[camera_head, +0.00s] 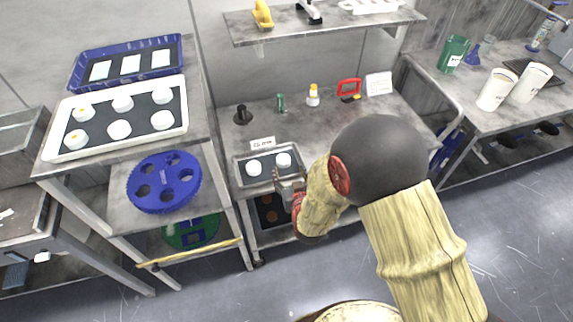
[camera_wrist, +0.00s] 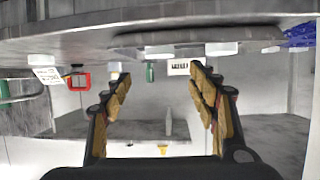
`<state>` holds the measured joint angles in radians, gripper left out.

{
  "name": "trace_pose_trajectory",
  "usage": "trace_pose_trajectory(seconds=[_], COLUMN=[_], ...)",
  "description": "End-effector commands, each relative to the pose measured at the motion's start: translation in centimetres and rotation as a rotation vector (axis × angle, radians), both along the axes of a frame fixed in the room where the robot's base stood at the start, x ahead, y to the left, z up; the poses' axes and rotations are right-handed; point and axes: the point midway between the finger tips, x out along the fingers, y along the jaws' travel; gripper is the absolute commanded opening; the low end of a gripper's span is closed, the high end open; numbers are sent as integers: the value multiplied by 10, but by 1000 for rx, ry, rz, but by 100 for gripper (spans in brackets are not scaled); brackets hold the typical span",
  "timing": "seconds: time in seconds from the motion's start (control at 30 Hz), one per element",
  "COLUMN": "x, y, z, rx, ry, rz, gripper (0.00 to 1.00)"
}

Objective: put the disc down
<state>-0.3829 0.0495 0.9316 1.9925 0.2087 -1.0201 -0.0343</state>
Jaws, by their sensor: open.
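My gripper (camera_head: 289,184) is at the tray's front right edge, close to the right disc. In the wrist view, which looks upside down, my gripper (camera_wrist: 160,80) has its fingers spread, with nothing between them. White discs (camera_wrist: 162,50) show beyond the fingertips, along the upper edge. I cannot tell whether a finger touches the right disc.
A white tray of several discs (camera_head: 67,154) and a blue tray (camera_head: 75,80) stand on the left table. A blue wheel-like plate (camera_head: 163,182) lies on the shelf below. Bottles and a red frame (camera_head: 349,87) stand behind. The bench right of the tray is partly hidden by my arm.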

Motion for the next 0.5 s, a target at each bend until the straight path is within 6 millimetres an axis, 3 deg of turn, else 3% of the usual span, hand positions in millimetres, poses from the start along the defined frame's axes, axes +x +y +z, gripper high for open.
trace_pose_trajectory(seconds=[0.23,0.4,0.5], x=[-17,-17,-10], y=[-3,-4,-7], z=[7,9,24], rx=[0,1,8], ry=[0,2,22], rz=[1,-1,-7], gripper=[59,59,59])
